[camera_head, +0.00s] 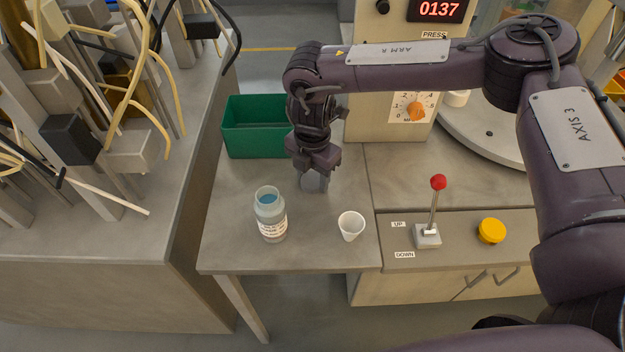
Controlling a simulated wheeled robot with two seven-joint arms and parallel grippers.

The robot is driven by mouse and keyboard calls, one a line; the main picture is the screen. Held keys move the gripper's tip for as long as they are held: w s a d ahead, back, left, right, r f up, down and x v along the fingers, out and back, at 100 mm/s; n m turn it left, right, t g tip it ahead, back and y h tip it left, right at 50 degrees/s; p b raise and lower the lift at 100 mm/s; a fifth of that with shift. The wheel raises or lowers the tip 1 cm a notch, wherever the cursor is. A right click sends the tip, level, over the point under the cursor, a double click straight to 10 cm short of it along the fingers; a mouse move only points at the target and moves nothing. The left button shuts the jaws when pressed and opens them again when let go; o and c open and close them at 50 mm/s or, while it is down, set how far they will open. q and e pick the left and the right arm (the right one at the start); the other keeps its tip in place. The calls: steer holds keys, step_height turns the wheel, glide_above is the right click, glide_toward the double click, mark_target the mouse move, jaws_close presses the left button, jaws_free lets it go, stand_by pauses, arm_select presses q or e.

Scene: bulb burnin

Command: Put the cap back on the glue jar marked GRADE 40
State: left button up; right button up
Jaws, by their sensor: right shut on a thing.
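An open jar (270,218) of bluish glass or plastic stands upright near the front left of the grey table, with blue at its mouth. Its white label has print too small to read here. My right gripper (314,188) points down over the table, behind and to the right of the jar. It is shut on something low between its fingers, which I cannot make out. No cap shows clearly in this view. My left gripper is not in view.
A white cup (351,225) stands right of the jar. A green bin (252,139) is behind. A red-knobbed lever (434,208) and yellow button (491,231) are to the right. A cluttered bench (110,255) with cables flanks the left.

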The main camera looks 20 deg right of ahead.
step_height(320, 180, up, 8)
steer(key=shift+w+r+b, duration=0.1)
steer(key=shift+r+b, duration=0.05)
steer(key=shift+b, duration=0.4)
step_height(320, 180, up, 12)
steer(key=p, duration=0.2)
glide_above(312, 179)
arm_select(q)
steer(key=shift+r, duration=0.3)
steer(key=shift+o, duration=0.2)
